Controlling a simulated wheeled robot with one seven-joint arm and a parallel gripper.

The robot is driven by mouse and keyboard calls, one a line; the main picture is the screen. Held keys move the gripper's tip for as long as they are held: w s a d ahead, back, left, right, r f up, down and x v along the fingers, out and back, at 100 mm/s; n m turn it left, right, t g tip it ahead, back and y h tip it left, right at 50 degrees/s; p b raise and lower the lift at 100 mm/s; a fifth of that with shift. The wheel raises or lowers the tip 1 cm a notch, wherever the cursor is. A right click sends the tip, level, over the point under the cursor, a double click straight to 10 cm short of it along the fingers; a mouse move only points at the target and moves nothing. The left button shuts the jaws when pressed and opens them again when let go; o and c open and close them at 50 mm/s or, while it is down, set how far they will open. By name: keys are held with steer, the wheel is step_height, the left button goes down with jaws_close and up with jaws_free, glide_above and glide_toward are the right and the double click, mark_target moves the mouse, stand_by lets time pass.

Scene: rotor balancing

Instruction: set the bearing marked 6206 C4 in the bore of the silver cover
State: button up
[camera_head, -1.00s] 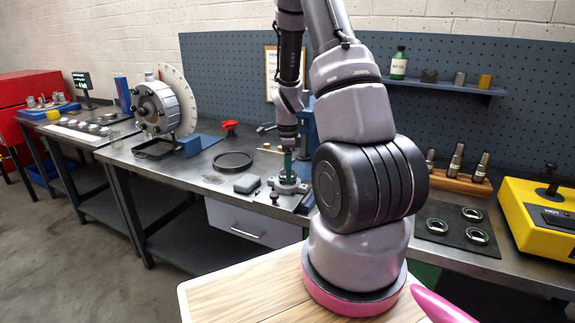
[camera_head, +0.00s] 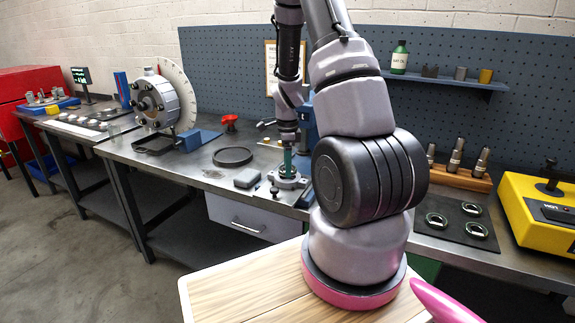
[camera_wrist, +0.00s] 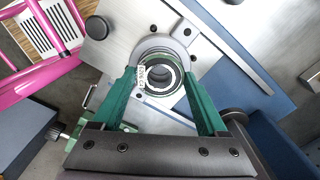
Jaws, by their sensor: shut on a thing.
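In the wrist view my gripper (camera_wrist: 160,78) has its two green fingers shut on a bearing (camera_wrist: 172,83), a dark-centred metal ring. A small white tag with print lies against its left side; I cannot read it surely. The silver cover (camera_wrist: 152,44) is a grey metal piece directly beyond the bearing, and the bearing lines up with its round middle. Whether the bearing is seated in the bore or just above it, I cannot tell. In the head view my gripper (camera_head: 289,168) points straight down at the silver cover (camera_head: 289,183) on the bench; the bearing is too small to make out there.
Bearings lie on a dark mat (camera_head: 452,232) at right, near a yellow machine (camera_head: 540,210). A disc-backed rotor (camera_head: 153,104) stands at left.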

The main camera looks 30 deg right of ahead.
steer(key=shift+f, duration=0.1)
steer(key=shift+f, duration=0.6)
steer(key=o, duration=1.2)
steer(key=shift+c, duration=0.2)
step_height(320, 180, up, 9)
